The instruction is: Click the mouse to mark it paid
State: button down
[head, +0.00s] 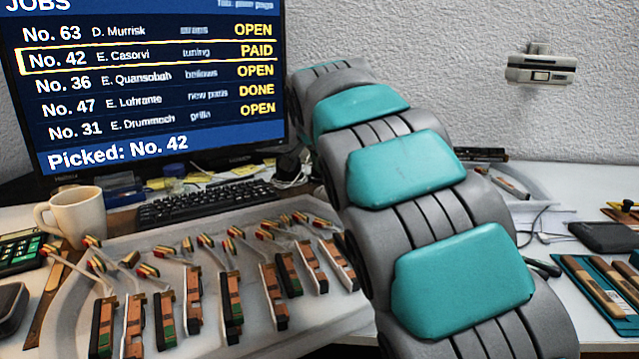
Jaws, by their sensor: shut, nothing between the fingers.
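The monitor (150,85) stands at the back left and shows a JOBS list. The row No. 42, E. Casorvi (150,57), is outlined in yellow and reads PAID. The line below the list reads "Picked: No. 42". My arm, grey with teal pads, crosses the view from the lower right up to the monitor's right edge. My gripper is not in view. I cannot pick out the mouse for sure; a small dark object (543,267) shows partly behind my arm on its right side.
A black keyboard (205,203) lies before the monitor. A cream mug (77,216) stands left of it. Several piano action parts lie on a pale tray (335,312) in front. Wood-handled tools (607,285), a dark case (603,237) and cables lie at the right.

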aim_at(318, 187)
jog(key=shift+r+p, duration=0.75)
jog(key=shift+r, duration=1.1)
jog(key=shift+f, duration=0.1)
